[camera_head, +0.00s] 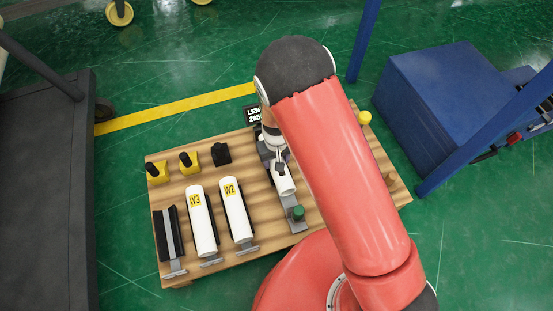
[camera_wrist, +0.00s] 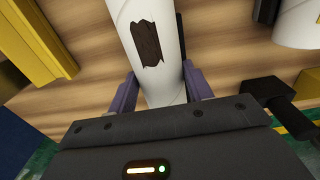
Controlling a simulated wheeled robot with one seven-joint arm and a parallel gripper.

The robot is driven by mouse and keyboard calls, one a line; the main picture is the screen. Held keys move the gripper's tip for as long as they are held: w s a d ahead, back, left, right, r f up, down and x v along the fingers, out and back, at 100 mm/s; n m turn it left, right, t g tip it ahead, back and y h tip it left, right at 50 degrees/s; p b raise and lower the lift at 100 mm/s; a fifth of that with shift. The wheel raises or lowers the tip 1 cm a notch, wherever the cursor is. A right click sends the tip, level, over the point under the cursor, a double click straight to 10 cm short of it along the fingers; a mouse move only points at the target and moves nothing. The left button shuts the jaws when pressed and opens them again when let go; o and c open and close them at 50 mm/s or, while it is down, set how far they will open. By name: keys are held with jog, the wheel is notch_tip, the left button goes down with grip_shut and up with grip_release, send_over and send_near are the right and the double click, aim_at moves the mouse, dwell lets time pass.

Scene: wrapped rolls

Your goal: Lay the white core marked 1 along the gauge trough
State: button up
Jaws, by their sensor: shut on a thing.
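A white core (camera_head: 284,180) is between the fingers of my gripper (camera_head: 273,152), which is shut on it. The wrist view shows the core (camera_wrist: 165,82) with a dark ragged patch; no number is readable on it. My gripper (camera_wrist: 161,92) has one finger on each side of the core. The grey gauge trough (camera_head: 293,224), with a green knob at its near end, lies under and in front of the core. The core lines up roughly with the trough; I cannot tell whether it touches it. My arm hides the far part of the trough.
White rolls W3 (camera_head: 202,228) and W2 (camera_head: 237,214) lie in holders on the wooden board (camera_head: 178,196). An empty dark holder (camera_head: 167,236) is at the left. Yellow blocks with black knobs (camera_head: 157,172) and a black block (camera_head: 221,154) stand behind. A blue box (camera_head: 435,95) is off to the right.

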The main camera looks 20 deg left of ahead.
jog(key=shift+f+b, duration=0.35)
jog(key=shift+f, duration=0.1)
jog(key=o, duration=1.1)
jog(key=shift+c, duration=0.2)
jog(key=shift+r, duration=0.1)
notch_tip(320, 180, up, 13)
jog(key=p, duration=0.3)
